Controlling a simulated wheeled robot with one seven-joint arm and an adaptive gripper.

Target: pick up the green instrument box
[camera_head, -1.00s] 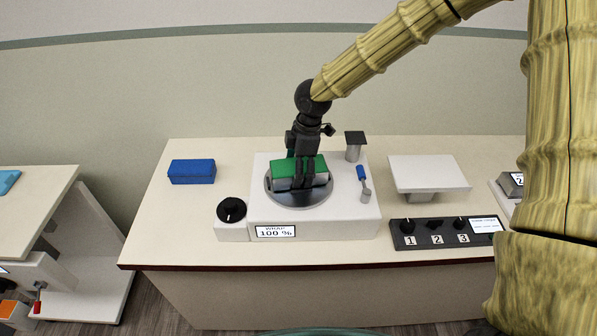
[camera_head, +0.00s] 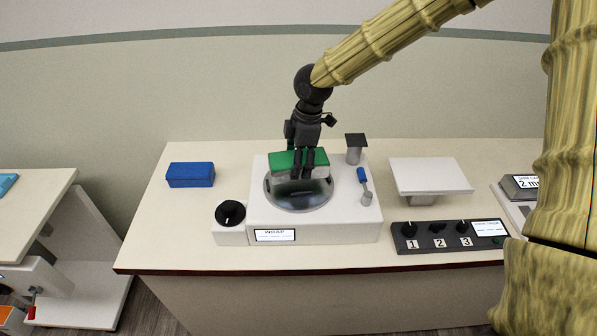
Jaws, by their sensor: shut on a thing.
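The green instrument box (camera_head: 283,160) has a green top and a grey-white lower part. It hangs a little above the dark round plate (camera_head: 299,201) of a white device marked WRAP (camera_head: 352,225). My gripper (camera_head: 303,176) comes down from above and is shut on the box, with its dark fingers across the near side. The fingers hide part of the box, and the far finger contact is hidden.
A blue box (camera_head: 190,175) lies on the counter to the left. A black dial (camera_head: 230,213) and a blue-handled lever (camera_head: 364,182) flank the plate. A dark-topped post (camera_head: 355,148), a white platform (camera_head: 430,176) and a numbered knob panel (camera_head: 447,234) stand to the right.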

